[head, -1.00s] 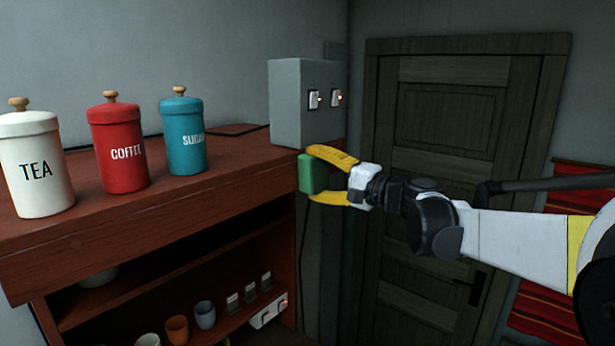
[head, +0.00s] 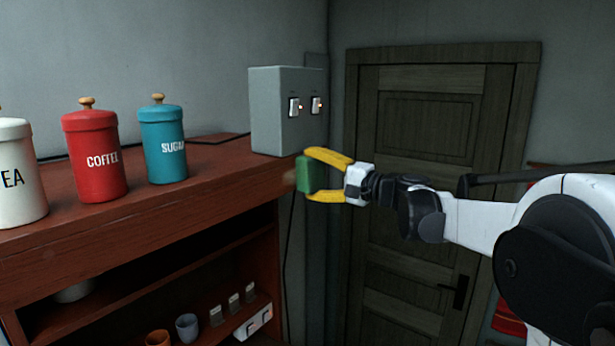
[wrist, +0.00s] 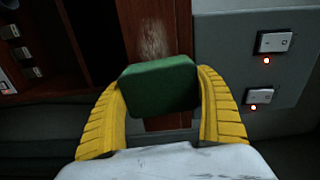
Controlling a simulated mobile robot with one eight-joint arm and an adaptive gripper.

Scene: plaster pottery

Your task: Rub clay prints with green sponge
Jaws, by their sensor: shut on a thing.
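My gripper (head: 308,174) has yellow fingers and is shut on the green sponge (head: 303,175), held at the right end of the wooden shelf unit. The sponge also shows in the wrist view (wrist: 160,87), between both fingers. A pale, streaky clay print (wrist: 153,40) lies on the reddish wood just beyond the sponge's top edge. The sponge overlaps its lower part in that view. In the head view a faint pale smudge (head: 289,177) shows just left of the sponge. I cannot tell whether the sponge touches the wood.
A grey switch box (head: 268,110) stands on the shelf top (head: 215,180) close above the sponge. Teal (head: 163,145), red (head: 95,158) and white (head: 20,175) canisters stand left. Cups sit on the lower shelf. A dark door (head: 430,120) stands behind my arm.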

